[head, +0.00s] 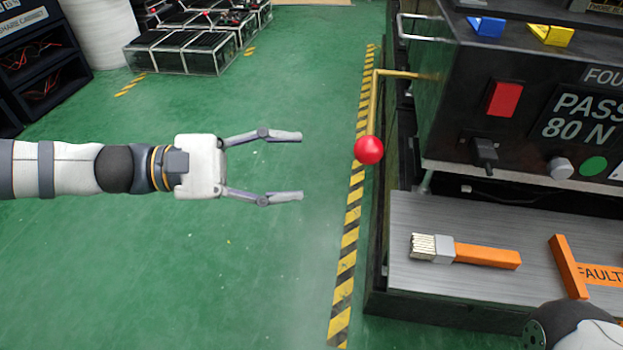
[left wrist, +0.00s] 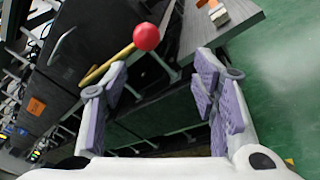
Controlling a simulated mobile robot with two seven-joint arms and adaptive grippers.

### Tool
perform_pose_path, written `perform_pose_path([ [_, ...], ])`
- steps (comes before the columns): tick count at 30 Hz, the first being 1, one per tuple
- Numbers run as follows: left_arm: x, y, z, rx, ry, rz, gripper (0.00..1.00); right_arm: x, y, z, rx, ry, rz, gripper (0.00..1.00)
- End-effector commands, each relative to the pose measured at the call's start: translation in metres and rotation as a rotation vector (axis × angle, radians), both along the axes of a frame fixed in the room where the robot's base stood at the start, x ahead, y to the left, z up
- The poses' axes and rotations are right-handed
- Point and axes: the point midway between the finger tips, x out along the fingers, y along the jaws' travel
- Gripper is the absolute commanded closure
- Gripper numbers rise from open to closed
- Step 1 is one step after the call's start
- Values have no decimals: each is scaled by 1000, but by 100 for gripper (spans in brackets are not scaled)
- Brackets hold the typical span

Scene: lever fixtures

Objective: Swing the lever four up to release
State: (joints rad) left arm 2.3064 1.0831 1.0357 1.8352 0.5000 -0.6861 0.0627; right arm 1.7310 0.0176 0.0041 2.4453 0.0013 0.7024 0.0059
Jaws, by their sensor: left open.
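The lever (head: 373,100) is a brass-yellow bent rod on the left side of a dark machine box (head: 430,100). It ends in a red ball knob (head: 368,150), which hangs at its lower end in the head view. My left gripper (head: 302,166) is open and empty, to the left of the knob, with its fingers pointing at it and a clear gap between. In the left wrist view, the red knob (left wrist: 146,36) and the yellow rod (left wrist: 108,66) show just beyond the open fingers (left wrist: 160,75). Only a white and dark part of my right arm shows at the lower right.
A metal handle (head: 402,28) projects above the lever. The green floor around my left gripper is clear. Black crates (head: 180,52) stand far back.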

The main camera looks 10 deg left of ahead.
Motion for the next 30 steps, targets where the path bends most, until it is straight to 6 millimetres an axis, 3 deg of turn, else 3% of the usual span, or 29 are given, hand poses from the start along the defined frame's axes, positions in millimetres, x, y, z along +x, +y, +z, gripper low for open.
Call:
perform_pose_path([
  [2, 8, 7, 9, -31, -24, 14, 46, -2, 0, -5, 0, 8, 0, 100],
  [4, 11, 1, 14, -40, -30, 13, 46, -2, 0, -5, 0, 9, 0, 100],
  [12, 26, -65, 12, -37, -25, 8, 46, -7, 1, -17, 2, 34, 3, 100],
  [18, 36, -100, 13, -35, -26, 10, 46, -11, 0, -22, 3, 51, 4, 100],
  [29, 38, -108, 15, -34, -29, 12, 46, -12, 0, -22, 4, 54, 5, 100],
  [30, 38, -108, 15, -34, -29, 12, 55, -12, 0, -22, 4, 53, 5, 100],
])
